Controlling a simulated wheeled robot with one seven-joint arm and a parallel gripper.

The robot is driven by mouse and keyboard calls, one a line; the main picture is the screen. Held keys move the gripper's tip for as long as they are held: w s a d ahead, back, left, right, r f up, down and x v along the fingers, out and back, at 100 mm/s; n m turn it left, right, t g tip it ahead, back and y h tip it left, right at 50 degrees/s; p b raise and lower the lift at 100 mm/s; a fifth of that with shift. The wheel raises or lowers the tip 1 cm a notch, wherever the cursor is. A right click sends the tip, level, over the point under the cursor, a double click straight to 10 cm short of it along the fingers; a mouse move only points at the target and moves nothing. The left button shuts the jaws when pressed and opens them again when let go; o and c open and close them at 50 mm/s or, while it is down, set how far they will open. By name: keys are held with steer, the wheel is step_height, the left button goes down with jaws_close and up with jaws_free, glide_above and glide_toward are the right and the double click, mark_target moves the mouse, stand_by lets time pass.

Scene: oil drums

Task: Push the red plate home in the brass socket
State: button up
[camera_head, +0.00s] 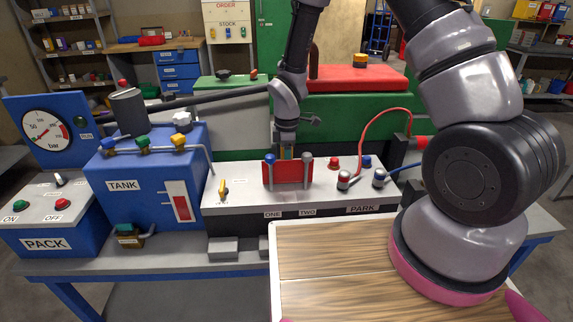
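The red plate (288,176) stands upright on the front of the grey-topped bench block (236,198), above the labels ONE and TWO. I cannot make out the brass socket clearly.
Red and blue hose couplings (344,180) stand at right above PARK. A small yellow lever (223,189) stands left of the plate. The blue tank (150,190) and PACK box (45,225) fill the left. A green cabinet with a red top (360,82) is behind.

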step_height(320, 180, up, 10)
steer(key=shift+f, duration=0.1)
steer(key=s+d+r+m+t, duration=0.1)
steer(key=d+r+m, duration=0.4)
steer(key=r, duration=0.4)
steer(key=s+d+r+m+t, duration=0.2)
steer(key=d+r+m, duration=0.25)
steer(key=r, duration=0.55)
steer(key=s+d+r+m+t+y, duration=0.1)
steer(key=s+d+r+m+t, duration=0.1)
steer(key=s+d+r+m, duration=0.2)
steer(key=s+d+r+m+t, duration=0.2)
steer(key=s+d+r+m, duration=0.3)
steer(key=s+r+m, duration=0.3)
steer(key=shift+s+d+r+m+y, duration=0.15)
steer(key=shift+s+r+m+y, duration=0.2)
steer(key=shift+s, duration=0.65)
steer(key=shift+f, duration=0.1)
